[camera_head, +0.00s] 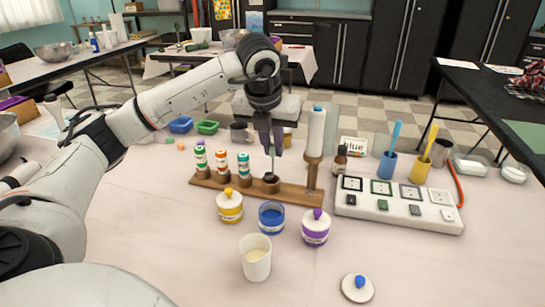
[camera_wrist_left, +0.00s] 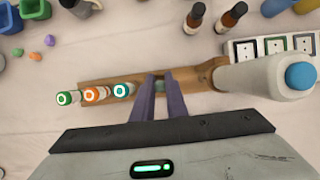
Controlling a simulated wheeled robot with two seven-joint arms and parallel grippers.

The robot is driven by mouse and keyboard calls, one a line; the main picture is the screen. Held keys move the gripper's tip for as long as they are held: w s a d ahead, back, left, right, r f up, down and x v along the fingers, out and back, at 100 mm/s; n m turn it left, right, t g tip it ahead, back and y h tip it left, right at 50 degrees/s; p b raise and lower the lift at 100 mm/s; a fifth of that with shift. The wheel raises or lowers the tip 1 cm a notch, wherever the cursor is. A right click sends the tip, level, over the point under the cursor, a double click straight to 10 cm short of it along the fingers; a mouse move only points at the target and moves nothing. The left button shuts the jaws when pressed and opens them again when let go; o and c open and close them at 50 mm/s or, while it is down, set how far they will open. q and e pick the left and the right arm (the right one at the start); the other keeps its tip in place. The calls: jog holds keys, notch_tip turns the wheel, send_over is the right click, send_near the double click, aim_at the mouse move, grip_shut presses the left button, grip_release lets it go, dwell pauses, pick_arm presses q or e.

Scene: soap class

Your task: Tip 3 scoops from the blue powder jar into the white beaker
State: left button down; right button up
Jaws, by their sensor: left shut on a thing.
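The blue powder jar (camera_head: 271,217) stands open on the table, blue powder inside. Its likely lid, white with a blue knob (camera_head: 357,289), lies at the front right. The white beaker (camera_head: 256,258) stands upright just in front of the jar, with something pale inside. My left gripper (camera_head: 270,148) points down over the wooden rack (camera_head: 228,186), behind the jar. It is shut on a thin grey handle, seemingly a scoop (camera_head: 272,164), upright above a round rack socket. In the left wrist view the fingertips (camera_wrist_left: 161,84) hide most of it. My right gripper is out of view.
A lidded yellow jar (camera_head: 230,206) and a purple jar (camera_head: 315,227) flank the blue jar. Several small bottles (camera_head: 221,163) and a tall white bottle (camera_head: 316,130) stand along the rack. A white panel (camera_head: 398,207) lies right.

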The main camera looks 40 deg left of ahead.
pick_arm(q)
notch_tip(320, 180, up, 8)
jog(key=shift+r+p, duration=0.15)
jog(key=shift+p, duration=1.1)
notch_tip(320, 180, up, 3)
jog(key=p, duration=0.3)
jog(key=shift+r, duration=0.2)
